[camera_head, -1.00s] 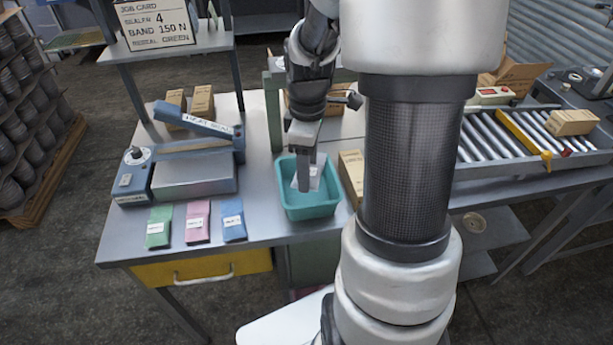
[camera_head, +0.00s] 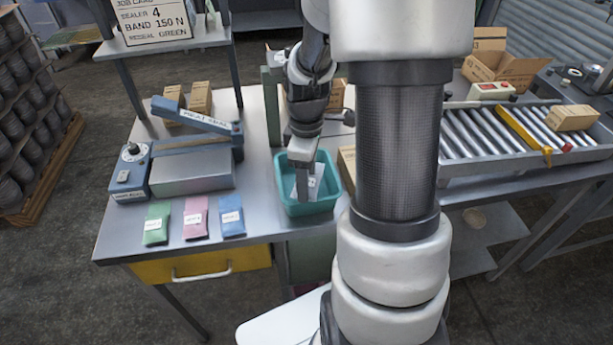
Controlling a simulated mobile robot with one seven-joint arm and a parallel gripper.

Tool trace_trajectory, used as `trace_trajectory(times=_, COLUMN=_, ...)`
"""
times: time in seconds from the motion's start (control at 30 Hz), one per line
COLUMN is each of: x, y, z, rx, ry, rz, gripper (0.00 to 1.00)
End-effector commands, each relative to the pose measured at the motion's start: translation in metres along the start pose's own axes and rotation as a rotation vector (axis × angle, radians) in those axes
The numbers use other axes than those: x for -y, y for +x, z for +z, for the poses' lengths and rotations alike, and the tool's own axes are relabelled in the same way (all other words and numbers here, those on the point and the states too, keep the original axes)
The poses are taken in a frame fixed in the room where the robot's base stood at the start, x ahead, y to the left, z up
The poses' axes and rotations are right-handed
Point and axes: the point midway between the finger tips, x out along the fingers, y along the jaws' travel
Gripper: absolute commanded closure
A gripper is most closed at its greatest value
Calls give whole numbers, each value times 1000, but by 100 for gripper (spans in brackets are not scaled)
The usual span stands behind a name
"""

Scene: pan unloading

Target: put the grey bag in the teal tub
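The teal tub (camera_head: 309,208) stands on the grey bench, right of the three coloured packets. The grey bag (camera_head: 315,180), with a pale label, shows inside the tub, partly hidden by my gripper. My gripper (camera_head: 302,192) points down into the tub, its fingers in front of the bag's left part. The fingers overlap in this view, so I cannot tell whether they are open or shut on the bag, or whether the bag rests on the tub floor.
Green, pink (camera_head: 196,218) and blue packets lie along the bench's front edge. A blue sealer (camera_head: 193,172) stands at the left. A carton (camera_head: 347,168) is close right of the tub, partly behind my arm. A roller conveyor (camera_head: 480,130) lies further right.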

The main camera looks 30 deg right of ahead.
Motion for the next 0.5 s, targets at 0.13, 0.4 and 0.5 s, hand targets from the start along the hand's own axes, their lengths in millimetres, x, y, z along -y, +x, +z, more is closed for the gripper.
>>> trace_trajectory(times=0.13, x=0, y=1, z=0, rx=0, ry=0, rz=0, gripper=68)
trace_trajectory(times=0.4, x=0, y=1, z=0, rx=0, ry=0, rz=0, gripper=25)
trace_trajectory(times=0.5, x=0, y=1, z=0, rx=0, ry=0, rz=0, gripper=25)
